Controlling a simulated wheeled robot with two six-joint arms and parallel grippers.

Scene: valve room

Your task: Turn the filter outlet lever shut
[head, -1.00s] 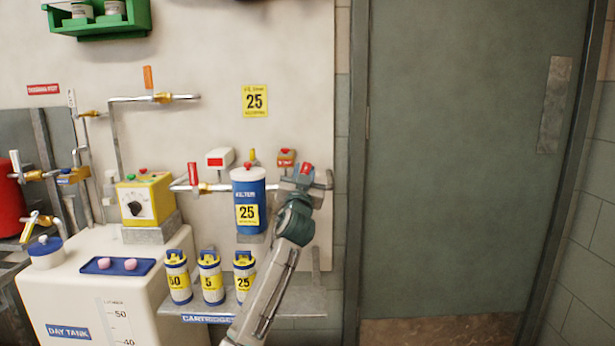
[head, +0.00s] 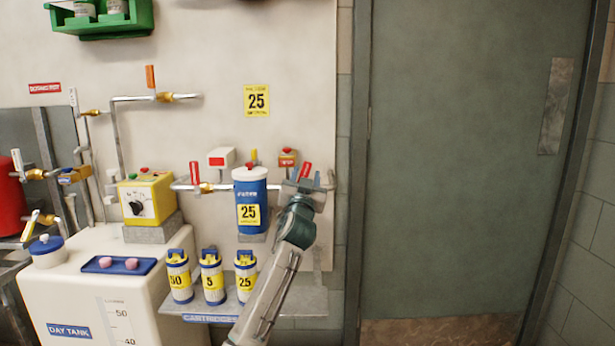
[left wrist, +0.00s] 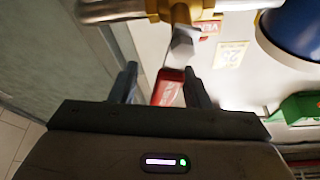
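The filter outlet lever has a red handle (head: 306,170), on the pipe just right of the blue filter (head: 250,193) marked 25. My left gripper (head: 308,187) is at that lever. In the left wrist view, the red handle (left wrist: 168,87) hangs from a grey stem below the brass valve body (left wrist: 185,9). It lies between the two dark fingers of my left gripper (left wrist: 161,88). The fingers stand apart, with a gap clearly visible on the left side of the handle; the right finger is closer to it. My right gripper is not in view.
Left of the filter is another red lever (head: 194,172) on the same pipe. Cartridges stand on a shelf (head: 300,300) below, near my left forearm. A yellow pump box (head: 145,198) is further left. A grey-green door (head: 460,180) is on the right.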

